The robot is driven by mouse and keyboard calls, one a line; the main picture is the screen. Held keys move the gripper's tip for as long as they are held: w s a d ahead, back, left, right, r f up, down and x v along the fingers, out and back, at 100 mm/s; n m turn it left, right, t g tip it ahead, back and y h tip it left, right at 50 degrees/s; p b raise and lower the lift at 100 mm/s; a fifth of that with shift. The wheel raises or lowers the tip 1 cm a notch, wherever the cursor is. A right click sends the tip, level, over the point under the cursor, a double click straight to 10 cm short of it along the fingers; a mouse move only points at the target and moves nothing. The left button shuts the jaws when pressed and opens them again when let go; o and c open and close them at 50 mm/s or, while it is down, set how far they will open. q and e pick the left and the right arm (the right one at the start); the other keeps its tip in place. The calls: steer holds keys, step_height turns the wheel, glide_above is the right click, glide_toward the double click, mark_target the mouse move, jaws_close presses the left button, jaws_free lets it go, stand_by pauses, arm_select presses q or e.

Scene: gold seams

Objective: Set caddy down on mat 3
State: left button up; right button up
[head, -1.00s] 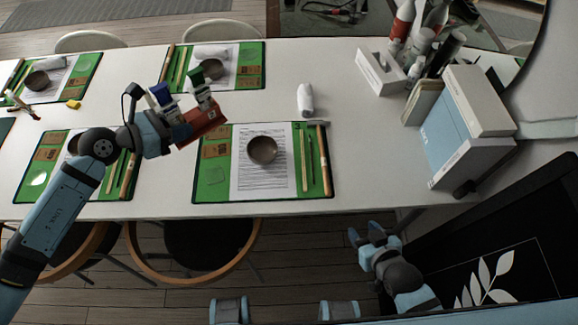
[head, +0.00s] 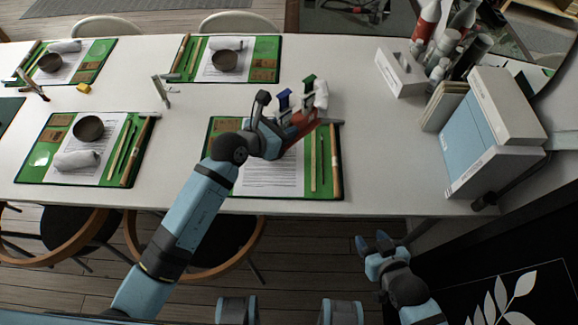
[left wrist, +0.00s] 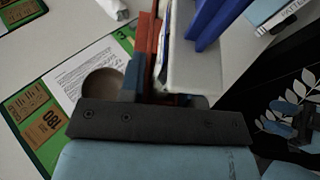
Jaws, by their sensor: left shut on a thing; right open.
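The caddy (head: 300,122) is red with blue and green uprights. My left gripper (head: 282,133) is shut on it and holds it over the back part of a green mat (head: 318,172). In the left wrist view the caddy's red panel (left wrist: 140,52) stands between the jaws, and a number 3 shows on the mat (left wrist: 32,140) beside it. A dark bowl (left wrist: 103,83) on the mat's paper is hidden in the head view by my left arm. Any gap under the caddy cannot be judged. My right gripper (head: 373,243) is open and empty, off the table's front edge.
Sticks (head: 335,165) line the mat's right side. Another set mat (head: 40,158) lies left, with a small stand (head: 162,90) behind it. Boxes (head: 480,140) and bottles stand right. Bare table lies between.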

arm_select(q)
step_height(320, 180, down, 12)
steer(key=shift+f+b, duration=0.25)
steer(key=shift+b, duration=0.5)
step_height(320, 180, down, 4)
steer(key=shift+f+b, duration=0.2)
steer(key=shift+b, duration=0.45)
steer(key=shift+f, duration=0.2)
steer(key=shift+f, duration=0.2)
steer(key=o, duration=1)
steer(key=shift+c, duration=0.2)
